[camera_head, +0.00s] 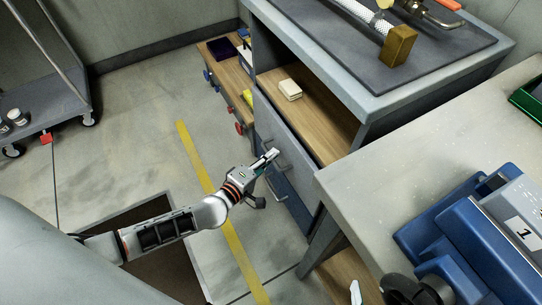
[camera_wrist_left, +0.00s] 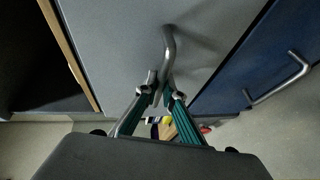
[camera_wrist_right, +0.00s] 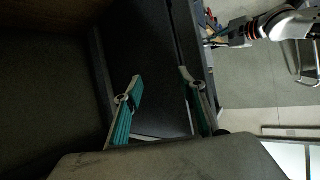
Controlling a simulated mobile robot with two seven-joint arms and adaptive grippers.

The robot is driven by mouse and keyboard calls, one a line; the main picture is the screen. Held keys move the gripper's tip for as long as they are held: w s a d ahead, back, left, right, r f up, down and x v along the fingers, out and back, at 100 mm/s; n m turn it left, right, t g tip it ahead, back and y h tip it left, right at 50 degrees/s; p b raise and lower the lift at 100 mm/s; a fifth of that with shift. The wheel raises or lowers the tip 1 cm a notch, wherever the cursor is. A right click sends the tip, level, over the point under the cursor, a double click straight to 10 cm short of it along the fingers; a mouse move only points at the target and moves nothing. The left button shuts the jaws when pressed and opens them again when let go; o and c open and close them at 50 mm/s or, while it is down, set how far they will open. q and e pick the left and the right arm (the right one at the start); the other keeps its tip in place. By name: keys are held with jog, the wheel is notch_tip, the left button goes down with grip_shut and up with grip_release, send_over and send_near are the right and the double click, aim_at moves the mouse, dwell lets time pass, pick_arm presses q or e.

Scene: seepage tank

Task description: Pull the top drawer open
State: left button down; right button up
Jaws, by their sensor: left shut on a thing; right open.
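The top drawer (camera_head: 283,128) has a grey front below an open wooden shelf in the workbench. It looks flush with the bench front. Its bent metal handle (camera_head: 279,143) also shows in the left wrist view (camera_wrist_left: 169,45). My left gripper (camera_head: 270,157) is at this handle; in the left wrist view its fingertips (camera_wrist_left: 161,90) are closed around the handle's near end. My right gripper (camera_wrist_right: 154,86) is open and empty in the right wrist view, its fingers apart over dark surfaces, away from the drawer.
A blue lower drawer with its own handle (camera_wrist_left: 280,80) sits below. A white block (camera_head: 290,89) lies on the wooden shelf (camera_head: 320,120). A grey table (camera_head: 400,150) with a blue device (camera_head: 470,240) stands right. Floor with a yellow line (camera_head: 200,165) lies before the bench.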

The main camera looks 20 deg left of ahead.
pick_arm(q)
jog(key=s+a, duration=0.8)
jog(key=s, duration=0.3)
jog(key=s+a, duration=0.9)
jog(key=s, duration=0.2)
jog(key=shift+s+a+b, duration=0.2)
jog(key=shift+a+b, duration=0.05)
jog(key=shift+b, duration=0.2)
pick_arm(e)
jog(key=shift+w+a+r, duration=0.3)
jog(key=shift+r, duration=0.15)
pick_arm(q)
jog(key=c, duration=2.2)
grip_release()
jog(key=shift+o, duration=0.3)
pick_arm(e)
jog(key=shift+s+f, duration=0.35)
jog(key=shift+f, duration=0.1)
pick_arm(q)
jog(key=v, duration=1.2)
pick_arm(e)
jog(key=shift+w+r, duration=0.2)
